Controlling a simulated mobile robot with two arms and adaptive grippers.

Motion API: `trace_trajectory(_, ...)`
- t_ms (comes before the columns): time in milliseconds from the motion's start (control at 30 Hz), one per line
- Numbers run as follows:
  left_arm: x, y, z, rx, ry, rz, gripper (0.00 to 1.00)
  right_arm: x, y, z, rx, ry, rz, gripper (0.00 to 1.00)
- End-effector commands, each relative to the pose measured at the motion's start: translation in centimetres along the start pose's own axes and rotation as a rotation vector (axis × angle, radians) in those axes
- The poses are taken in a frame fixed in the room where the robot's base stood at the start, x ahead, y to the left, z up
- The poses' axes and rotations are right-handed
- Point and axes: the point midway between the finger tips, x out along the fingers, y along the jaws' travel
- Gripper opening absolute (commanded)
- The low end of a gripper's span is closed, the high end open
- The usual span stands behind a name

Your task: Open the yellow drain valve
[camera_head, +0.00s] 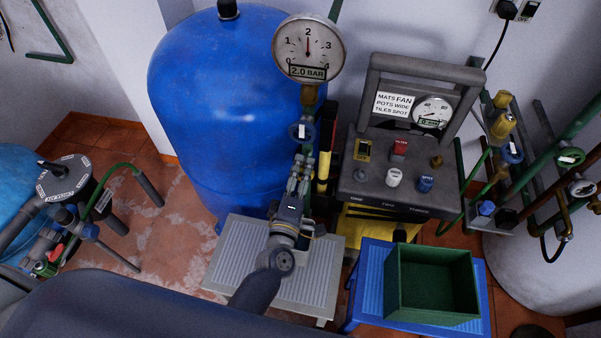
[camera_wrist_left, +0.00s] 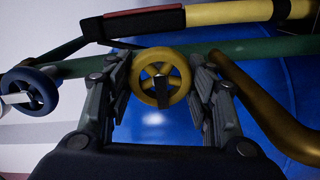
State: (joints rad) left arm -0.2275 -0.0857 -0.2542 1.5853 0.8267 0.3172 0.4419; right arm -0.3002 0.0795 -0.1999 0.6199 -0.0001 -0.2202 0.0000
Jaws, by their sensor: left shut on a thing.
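The yellow drain valve handwheel (camera_wrist_left: 160,70) is in the middle of the left wrist view, on a green pipe (camera_wrist_left: 240,52) in front of the blue tank. My left gripper (camera_head: 300,168) reaches to the pipework beside the tank in the head view. In the left wrist view its two fingers stand on either side of the yellow wheel, and it is shut on it. In the head view the gripper hides the yellow wheel. My right gripper is in neither view.
A blue handwheel (camera_wrist_left: 30,92) is left of the yellow one. A gauge (camera_head: 308,48) reading 2.0 BAR stands above the pipework. The blue tank (camera_head: 215,90) is behind. A control panel (camera_head: 405,195) and green crate (camera_head: 432,283) stand right.

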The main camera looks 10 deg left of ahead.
Motion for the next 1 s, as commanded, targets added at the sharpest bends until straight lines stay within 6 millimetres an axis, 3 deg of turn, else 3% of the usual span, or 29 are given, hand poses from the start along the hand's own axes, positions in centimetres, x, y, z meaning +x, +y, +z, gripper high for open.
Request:
trace_trajectory(367,0.04,0.07,-0.04,-0.009,0.001,0.001,0.26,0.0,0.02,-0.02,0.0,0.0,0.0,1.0)
trace_trajectory(400,0.04,0.07,-0.04,-0.009,0.001,0.001,0.59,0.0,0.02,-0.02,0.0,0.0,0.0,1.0)
trace_trajectory(467,0.04,0.07,-0.04,-0.008,0.001,0.001,0.71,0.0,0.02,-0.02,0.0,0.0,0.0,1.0)
trace_trajectory(800,-0.05,-0.12,0.02,0.004,-0.001,-0.003,0.71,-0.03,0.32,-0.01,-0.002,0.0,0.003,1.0)
trace_trajectory(1000,-0.08,-0.05,-0.04,0.142,0.0,-0.005,0.71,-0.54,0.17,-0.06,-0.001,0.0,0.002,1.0)
